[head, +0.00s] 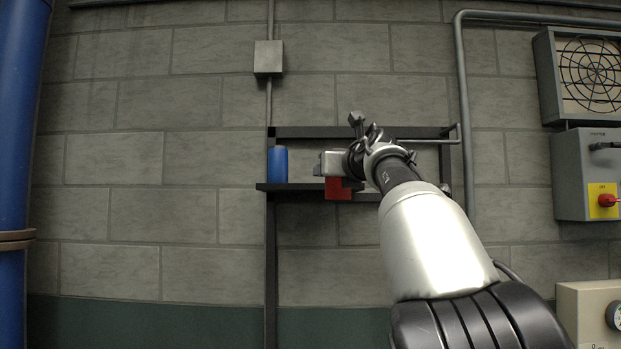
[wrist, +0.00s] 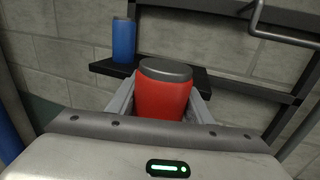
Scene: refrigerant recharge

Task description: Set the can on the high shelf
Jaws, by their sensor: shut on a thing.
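A red can with a dark grey top (wrist: 163,98) is between the two fingers of my gripper (wrist: 160,105) in the wrist view. My gripper is shut on it. In the head view the lower part of the red can (head: 338,189) shows below my gripper (head: 330,165), which hides its upper part. The dark shelf (head: 262,187) is on the wall, and its board also shows beyond the can in the wrist view (wrist: 110,68). In the head view the can overlaps the shelf's front edge; I cannot tell the gap between them.
A blue can (head: 278,164) stands upright on the shelf's left end, left of my gripper. A dark frame rail (head: 300,132) and a grey pipe (head: 463,90) are behind my arm. A grey switch box (head: 588,172) is on the right wall. A blue pipe (head: 18,120) stands far left.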

